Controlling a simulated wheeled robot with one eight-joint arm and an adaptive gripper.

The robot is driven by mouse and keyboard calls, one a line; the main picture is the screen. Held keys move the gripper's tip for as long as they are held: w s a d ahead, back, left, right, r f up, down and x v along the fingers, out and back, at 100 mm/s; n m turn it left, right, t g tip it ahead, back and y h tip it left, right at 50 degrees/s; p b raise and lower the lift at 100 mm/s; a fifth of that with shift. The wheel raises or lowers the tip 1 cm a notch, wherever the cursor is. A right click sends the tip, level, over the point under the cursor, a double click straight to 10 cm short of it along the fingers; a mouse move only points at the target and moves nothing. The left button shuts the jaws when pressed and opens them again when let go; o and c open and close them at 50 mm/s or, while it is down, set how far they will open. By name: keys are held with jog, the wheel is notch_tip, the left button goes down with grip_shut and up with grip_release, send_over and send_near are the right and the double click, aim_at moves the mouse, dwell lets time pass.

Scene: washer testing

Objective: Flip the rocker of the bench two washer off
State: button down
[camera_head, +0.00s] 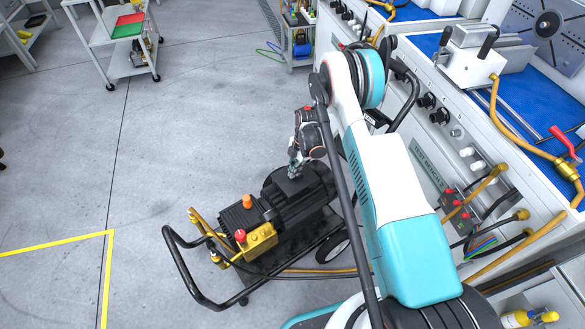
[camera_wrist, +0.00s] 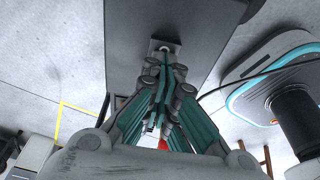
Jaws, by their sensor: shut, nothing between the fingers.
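The washer (camera_head: 285,215) stands on the floor in the head view, with a black motor body, a yellow pump block (camera_head: 262,240) and a black tube frame. My gripper (camera_head: 293,173) points down at the top of the motor's far end. In the wrist view my gripper (camera_wrist: 164,66) has its teal-sided fingers closed together and empty. Just beyond the fingertips, a small light square plate with a dark part in it, possibly the rocker (camera_wrist: 164,46), sits on a dark grey housing (camera_wrist: 205,30). I cannot tell whether the fingertips touch it, nor which way it is tipped.
The test bench (camera_head: 440,150) runs along the right with knobs, hoses and brass fittings. An orange cap (camera_head: 247,202) and a red knob (camera_head: 240,236) stand up from the washer. A white cart (camera_head: 120,35) is far off at upper left.

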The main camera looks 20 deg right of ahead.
jog(key=shift+d, duration=0.2)
jog(key=shift+s+a+r, duration=0.2)
jog(key=shift+a, duration=0.2)
jog(key=shift+s+a, duration=0.15)
jog(key=shift+a, duration=0.3)
